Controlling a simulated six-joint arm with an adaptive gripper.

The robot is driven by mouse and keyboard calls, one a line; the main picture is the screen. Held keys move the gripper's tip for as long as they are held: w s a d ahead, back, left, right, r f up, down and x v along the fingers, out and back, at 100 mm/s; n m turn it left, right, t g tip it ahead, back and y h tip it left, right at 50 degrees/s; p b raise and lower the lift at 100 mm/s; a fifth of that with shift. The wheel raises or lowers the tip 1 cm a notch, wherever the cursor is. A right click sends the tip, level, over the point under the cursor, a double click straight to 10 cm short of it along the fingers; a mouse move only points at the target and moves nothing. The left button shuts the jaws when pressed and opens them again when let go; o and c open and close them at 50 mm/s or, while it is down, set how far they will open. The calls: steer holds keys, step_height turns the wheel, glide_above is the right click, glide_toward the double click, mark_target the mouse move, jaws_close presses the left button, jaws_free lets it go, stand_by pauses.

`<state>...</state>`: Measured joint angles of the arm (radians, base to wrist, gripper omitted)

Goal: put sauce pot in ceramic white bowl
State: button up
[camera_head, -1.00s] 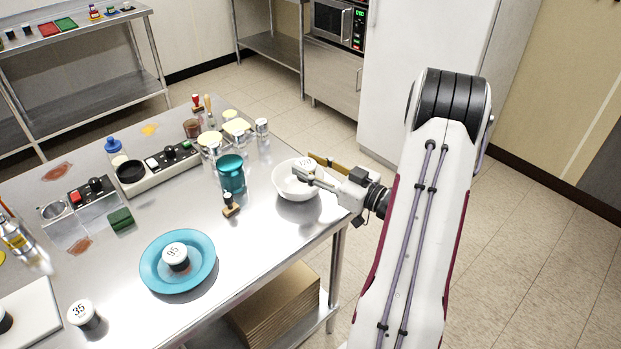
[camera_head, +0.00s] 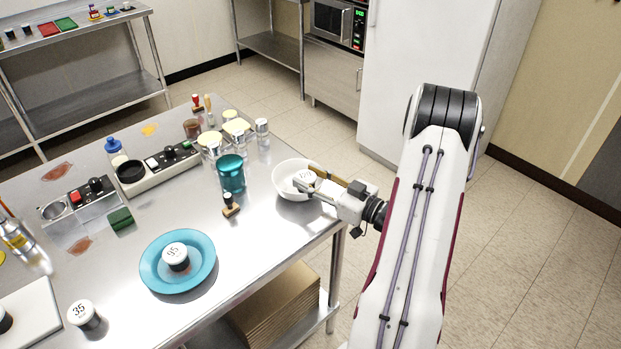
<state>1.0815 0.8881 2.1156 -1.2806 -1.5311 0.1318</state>
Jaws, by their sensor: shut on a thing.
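The white ceramic bowl (camera_head: 283,186) stands near the right edge of the steel table. My gripper (camera_head: 306,183) reaches in over the bowl's rim from the right. It is shut on a small sauce pot (camera_head: 303,176) with a white numbered lid. The pot is down inside the bowl's outline; whether it touches the bottom cannot be told. The fingers and rim hide part of the pot. Another lidded pot marked 95 (camera_head: 176,256) sits on a blue plate (camera_head: 152,278), and one marked 35 (camera_head: 82,314) stands at the front left.
A teal jar (camera_head: 231,174) and a wooden-based stamp (camera_head: 230,207) stand left of the bowl. Several jars and a control box with a black dish (camera_head: 131,172) are farther back. A brown board (camera_head: 335,174) lies behind my gripper. The table's front middle is clear.

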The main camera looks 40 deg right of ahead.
steer(key=shift+f, duration=0.5)
steer(key=shift+f, duration=0.3)
steer(key=o, duration=1.1)
steer(key=shift+a, duration=0.1)
steer(key=shift+r, duration=0.1)
steer(key=shift+r, duration=0.4)
steer(key=shift+s+r, duration=0.15)
steer(key=shift+s, duration=0.05)
steer(key=shift+s+d+r, duration=0.1)
steer(key=shift+s+d, duration=0.3)
steer(key=shift+s, duration=1.5)
steer(key=shift+s+d, duration=0.45)
steer(key=shift+s, duration=1.45)
steer(key=shift+s+d+r, duration=0.1)
steer(key=shift+s+d, duration=0.3)
steer(key=shift+s, duration=1.5)
steer(key=shift+w, duration=0.1)
